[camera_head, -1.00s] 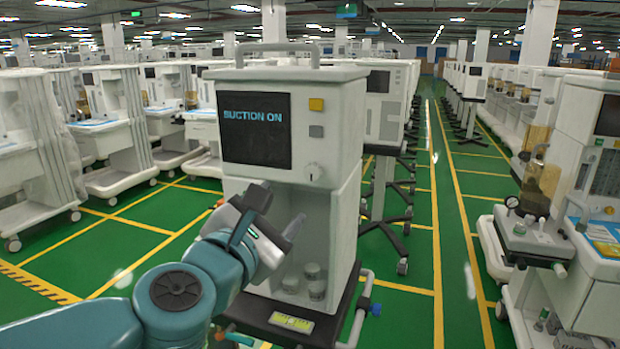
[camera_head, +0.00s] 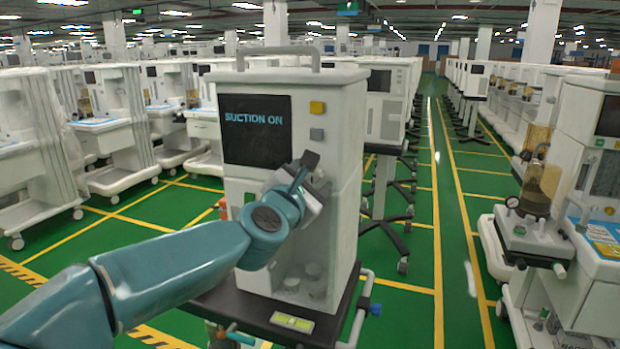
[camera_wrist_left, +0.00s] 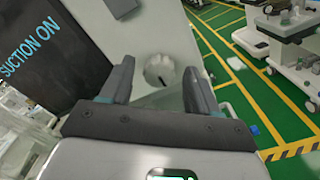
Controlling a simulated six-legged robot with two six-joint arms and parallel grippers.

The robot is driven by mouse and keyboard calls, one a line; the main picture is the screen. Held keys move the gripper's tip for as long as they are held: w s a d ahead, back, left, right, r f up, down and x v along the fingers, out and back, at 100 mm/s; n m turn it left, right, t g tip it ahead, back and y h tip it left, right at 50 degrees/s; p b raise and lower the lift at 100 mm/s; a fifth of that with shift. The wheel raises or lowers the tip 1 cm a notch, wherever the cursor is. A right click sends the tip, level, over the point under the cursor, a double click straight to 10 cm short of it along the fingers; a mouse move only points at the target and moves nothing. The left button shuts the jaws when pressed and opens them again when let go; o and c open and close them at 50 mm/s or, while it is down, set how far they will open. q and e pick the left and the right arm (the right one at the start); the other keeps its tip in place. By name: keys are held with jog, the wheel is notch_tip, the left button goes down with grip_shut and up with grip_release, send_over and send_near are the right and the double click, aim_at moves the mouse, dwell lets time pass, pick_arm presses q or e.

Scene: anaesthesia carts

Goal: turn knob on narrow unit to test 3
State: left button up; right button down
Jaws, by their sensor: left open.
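The narrow unit (camera_head: 343,130) stands upright in front of me, a white cabinet with a dark screen (camera_head: 257,130) reading "SUCTION ON". My left gripper (camera_head: 318,172) is raised at its front, just below the grey button, and covers the knob in the head view. In the left wrist view the knob (camera_wrist_left: 159,70) is a round pale dial with a dark pointer mark. It lies between and beyond the two open fingers of the left gripper (camera_wrist_left: 158,88), which look apart from it. The right gripper is not in view.
A yellow button (camera_head: 317,107) and a grey button (camera_head: 317,134) sit right of the screen. Small jars (camera_head: 313,270) stand in the open bay below. Another cart (camera_head: 590,160) stands at the right, with a clear green aisle between.

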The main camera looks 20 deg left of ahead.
pick_arm(q)
jog(key=shift+s+r, duration=0.1)
jog(key=c, duration=1.1)
jog(key=shift+o, duration=0.3)
jog(key=m+p, duration=0.1)
jog(key=m, duration=0.4)
jog(key=shift+m, duration=0.4)
jog(key=m+p, duration=0.2)
jog(key=m, duration=0.4)
jog(key=shift+r, duration=0.1)
jog(key=m+p, duration=0.4)
jog(key=m, duration=0.8)
jog(key=shift+a, duration=0.1)
